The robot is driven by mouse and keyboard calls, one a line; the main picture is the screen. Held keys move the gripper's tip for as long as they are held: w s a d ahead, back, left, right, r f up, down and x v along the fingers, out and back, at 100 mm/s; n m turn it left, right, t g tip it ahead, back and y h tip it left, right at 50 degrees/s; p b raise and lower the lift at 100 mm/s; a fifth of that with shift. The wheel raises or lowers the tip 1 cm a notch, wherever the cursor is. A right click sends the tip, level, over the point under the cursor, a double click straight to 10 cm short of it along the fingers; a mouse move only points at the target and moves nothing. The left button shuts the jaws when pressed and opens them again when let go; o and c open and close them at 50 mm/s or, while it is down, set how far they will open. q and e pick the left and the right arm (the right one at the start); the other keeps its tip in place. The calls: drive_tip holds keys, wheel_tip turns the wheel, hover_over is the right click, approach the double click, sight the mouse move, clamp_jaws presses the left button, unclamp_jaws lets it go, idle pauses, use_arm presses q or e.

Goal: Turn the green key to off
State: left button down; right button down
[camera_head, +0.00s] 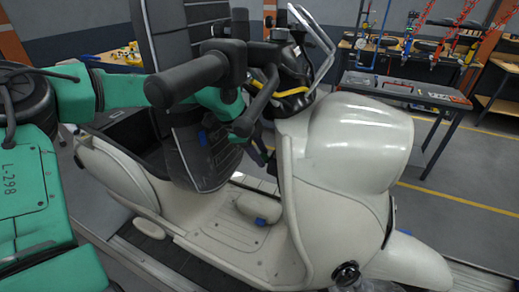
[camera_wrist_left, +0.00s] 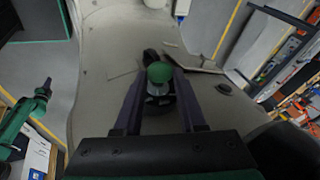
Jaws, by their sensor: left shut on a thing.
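The green key (camera_wrist_left: 158,72) shows as a round green head on a silver lock, on the scooter's pale inner front panel. My left gripper (camera_wrist_left: 160,80) has one dark finger on each side of the key, shut on its head. In the head view my left arm comes in from the left, and the left gripper (camera_head: 260,150) is behind the handlebar, near the front panel. The key is hidden there. The off mark cannot be made out. A green arm at the left of the wrist view looks like my right one; its gripper (camera_wrist_left: 45,88) is too small to read.
The cream scooter (camera_head: 358,140) fills the middle. Its black handlebar grip (camera_head: 190,80) and brake lever (camera_head: 262,100) are close above my left gripper. A metal workbench (camera_head: 405,90) stands behind at the right.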

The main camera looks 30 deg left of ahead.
use_arm(q)
drive_tip(key=shift+s+f, duration=0.1)
drive_tip(key=shift+f, duration=0.15)
drive_tip(key=shift+r+g+p, duration=0.15)
drive_tip(key=shift+g+p, duration=0.3)
drive_tip(key=shift+g, duration=0.05)
drive_tip(key=shift+w+g, duration=0.25)
drive_tip(key=shift+g, duration=0.25)
drive_tip(key=c, duration=1.5)
unclamp_jaws()
drive_tip(key=shift+s+a+n+g, duration=0.15)
drive_tip(key=shift+s+n+g, duration=0.05)
drive_tip(key=shift+n+g, duration=0.1)
drive_tip(key=shift+s+r, duration=0.1)
drive_tip(key=shift+r, duration=0.05)
drive_tip(key=o, duration=1.2)
drive_tip(key=shift+w+r, duration=0.1)
drive_tip(key=shift+w, duration=0.1)
drive_tip(key=shift+r, duration=0.1)
drive_tip(key=shift+w, duration=0.1)
